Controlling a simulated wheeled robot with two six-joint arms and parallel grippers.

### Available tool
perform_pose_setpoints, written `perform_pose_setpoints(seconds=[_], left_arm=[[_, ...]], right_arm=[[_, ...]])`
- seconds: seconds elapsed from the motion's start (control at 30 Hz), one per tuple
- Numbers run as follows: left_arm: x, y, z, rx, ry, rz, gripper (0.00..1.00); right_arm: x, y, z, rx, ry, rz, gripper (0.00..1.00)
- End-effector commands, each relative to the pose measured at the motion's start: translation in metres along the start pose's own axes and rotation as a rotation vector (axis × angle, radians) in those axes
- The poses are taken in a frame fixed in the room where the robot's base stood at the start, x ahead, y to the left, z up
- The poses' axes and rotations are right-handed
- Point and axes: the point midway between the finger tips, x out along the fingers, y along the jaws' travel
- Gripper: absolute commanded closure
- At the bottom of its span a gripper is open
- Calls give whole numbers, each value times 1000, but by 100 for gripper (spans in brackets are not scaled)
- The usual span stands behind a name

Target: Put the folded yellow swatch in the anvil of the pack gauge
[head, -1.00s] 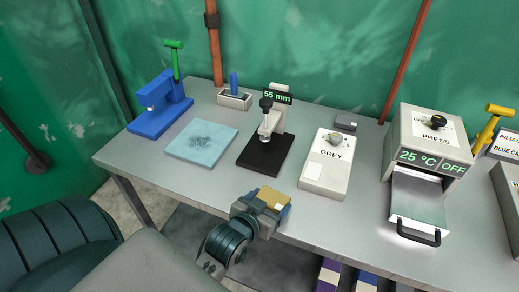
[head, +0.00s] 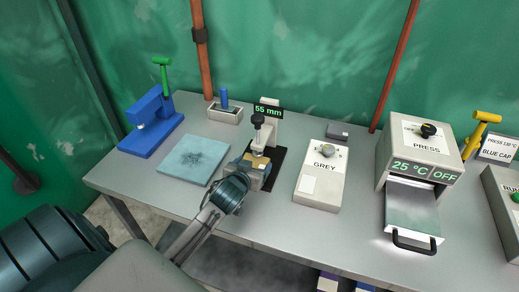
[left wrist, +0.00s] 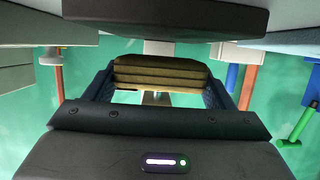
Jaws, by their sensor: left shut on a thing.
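The folded yellow swatch (head: 256,160) is gripped in my left gripper (head: 253,174) at the pack gauge (head: 258,129), low over its black base (head: 280,158). The gauge display reads 55 mm. In the left wrist view, which appears upside down, the layered swatch (left wrist: 158,72) sits between the two fingers (left wrist: 158,88). The black base (left wrist: 165,15) and a pale anvil piece (left wrist: 158,47) show beyond it, close to the swatch. I cannot tell whether they touch. My right gripper is not in view.
A pale blue pad (head: 195,158) lies left of the gauge, with a blue tool (head: 152,122) behind. The GREY box (head: 320,182) stands close on the right. The press (head: 420,150) is farther right, its tray out. The bench front is clear.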

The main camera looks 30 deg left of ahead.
Motion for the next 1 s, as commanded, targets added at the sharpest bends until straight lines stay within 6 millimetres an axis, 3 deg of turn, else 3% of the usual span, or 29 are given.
perform_pose_setpoints(seconds=[0.27, 0.47, 0.57, 1.0], left_arm=[[26, 0, -11, 0, 0, 0, 45], [58, 1, -24, -1, 0, 0, 45], [55, 0, -20, 0, -2, 1, 45], [58, 0, -12, 1, -1, 1, 45]], right_arm=[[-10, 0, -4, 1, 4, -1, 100], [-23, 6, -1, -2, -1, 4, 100], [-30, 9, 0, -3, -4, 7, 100], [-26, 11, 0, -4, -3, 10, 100]])
